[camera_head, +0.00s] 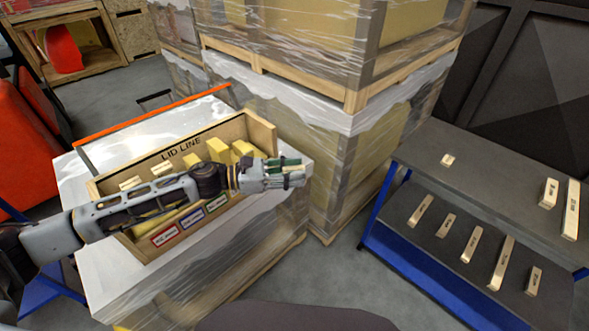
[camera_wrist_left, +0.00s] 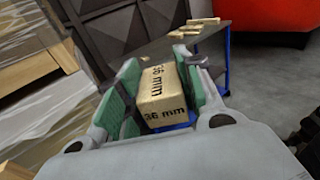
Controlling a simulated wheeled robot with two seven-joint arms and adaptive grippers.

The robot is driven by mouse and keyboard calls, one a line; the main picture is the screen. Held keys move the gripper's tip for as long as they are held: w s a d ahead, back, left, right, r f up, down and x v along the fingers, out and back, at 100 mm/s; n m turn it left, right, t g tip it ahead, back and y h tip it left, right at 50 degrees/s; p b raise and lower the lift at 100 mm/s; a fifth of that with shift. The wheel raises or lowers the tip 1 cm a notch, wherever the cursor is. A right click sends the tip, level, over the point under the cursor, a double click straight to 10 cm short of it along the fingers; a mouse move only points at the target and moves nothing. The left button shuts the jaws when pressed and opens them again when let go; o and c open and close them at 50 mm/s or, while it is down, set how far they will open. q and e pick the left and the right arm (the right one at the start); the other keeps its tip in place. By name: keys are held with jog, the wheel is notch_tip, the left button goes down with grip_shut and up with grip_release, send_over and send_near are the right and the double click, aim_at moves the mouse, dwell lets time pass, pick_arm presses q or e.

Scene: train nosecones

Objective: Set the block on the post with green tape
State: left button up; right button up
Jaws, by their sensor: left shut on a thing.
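My left gripper (camera_head: 291,174) is stretched past the right end of a wooden box marked "LID LINE" (camera_head: 258,132). In the left wrist view, its green pads (camera_wrist_left: 163,78) are shut on a pale wooden block (camera_wrist_left: 158,97) marked "36 mm". Yellow posts stand in the box; one (camera_head: 218,150) shows behind my forearm, and others are partly hidden by the arm. The front wall carries a red-framed label (camera_head: 164,236), a blue-framed one (camera_head: 191,217) and a green-framed one (camera_head: 217,203). I cannot make out green tape on a post. My right gripper is out of view.
The box sits on a wrapped pallet stack (camera_head: 85,215). Taller wrapped crates (camera_head: 350,110) rise behind it. At the right, a dark two-level bench (camera_head: 440,180) with blue legs holds several pale wooden blocks. Grey floor lies between the stack and the bench.

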pick_arm(q)
jog(key=shift+s+a+f+m+g+h, duration=0.1)
jog(key=shift+a+f+m+g+h, duration=0.1)
jog(key=shift+f+m+g, duration=0.5)
jog(key=shift+s+a+f+m+g+h, duration=0.15)
jog(key=shift+m+g, duration=0.25)
jog(key=shift+g, duration=0.6)
jog(key=shift+w, duration=0.15)
